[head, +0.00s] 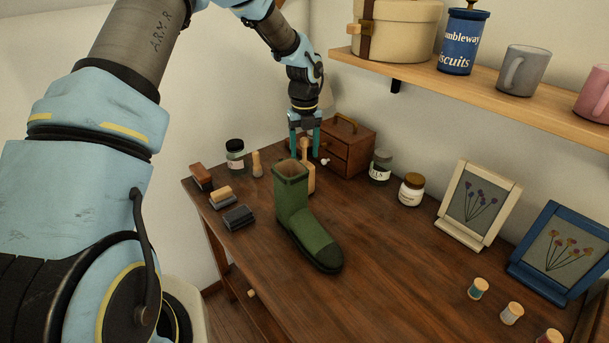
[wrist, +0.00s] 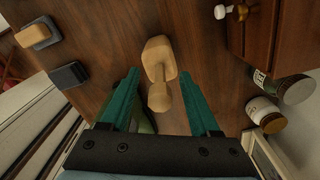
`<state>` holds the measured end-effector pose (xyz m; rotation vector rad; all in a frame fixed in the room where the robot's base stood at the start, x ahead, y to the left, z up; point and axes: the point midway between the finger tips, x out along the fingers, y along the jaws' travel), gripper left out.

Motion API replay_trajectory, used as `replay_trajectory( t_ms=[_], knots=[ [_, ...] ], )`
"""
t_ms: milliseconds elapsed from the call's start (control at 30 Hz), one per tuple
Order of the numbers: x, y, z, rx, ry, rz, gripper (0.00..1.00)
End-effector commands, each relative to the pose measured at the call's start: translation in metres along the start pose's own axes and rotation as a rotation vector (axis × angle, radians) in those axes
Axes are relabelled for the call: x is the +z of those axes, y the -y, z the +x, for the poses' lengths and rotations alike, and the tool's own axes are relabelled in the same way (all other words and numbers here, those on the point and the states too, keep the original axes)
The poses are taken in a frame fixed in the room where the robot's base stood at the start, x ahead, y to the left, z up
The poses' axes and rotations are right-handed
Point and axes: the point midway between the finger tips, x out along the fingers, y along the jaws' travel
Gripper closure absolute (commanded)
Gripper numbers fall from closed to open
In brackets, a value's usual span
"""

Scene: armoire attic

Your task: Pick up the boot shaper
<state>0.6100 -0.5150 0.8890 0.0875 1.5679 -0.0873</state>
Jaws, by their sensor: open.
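The boot shaper (head: 309,179) is a pale wooden piece with a knobbed handle above a wider block. It stands on the wooden desk behind the green boot (head: 306,219), which hides part of it in the head view. My gripper (head: 304,152) points down over it, with its teal fingers open. In the wrist view the boot shaper (wrist: 160,60) lies between the two open fingers of my gripper (wrist: 160,75), its knob towards the camera. The fingers appear apart from it on both sides. The boot is mostly hidden by a finger in the wrist view.
A small drawer chest (head: 348,146) stands close at the right of my gripper. A shelf (head: 450,75) overhangs the right side. The desk's front middle is clear.

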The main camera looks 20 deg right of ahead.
Motion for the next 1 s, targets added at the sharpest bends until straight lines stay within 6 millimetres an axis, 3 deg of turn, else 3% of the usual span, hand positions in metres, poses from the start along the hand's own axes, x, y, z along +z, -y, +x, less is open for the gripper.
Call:
replay_trajectory(
  t_ms=[100, 633, 1000],
  knots=[
    [0.0001, -0.0002, 0.0, 0.0, 0.0, 0.0, 0.4],
    [0.0001, -0.0003, -0.0003, 0.0, 0.0, 0.0, 0.99],
    [0.0001, -0.0002, -0.0005, 0.0, 0.0, 0.0, 1.0]
  ],
)
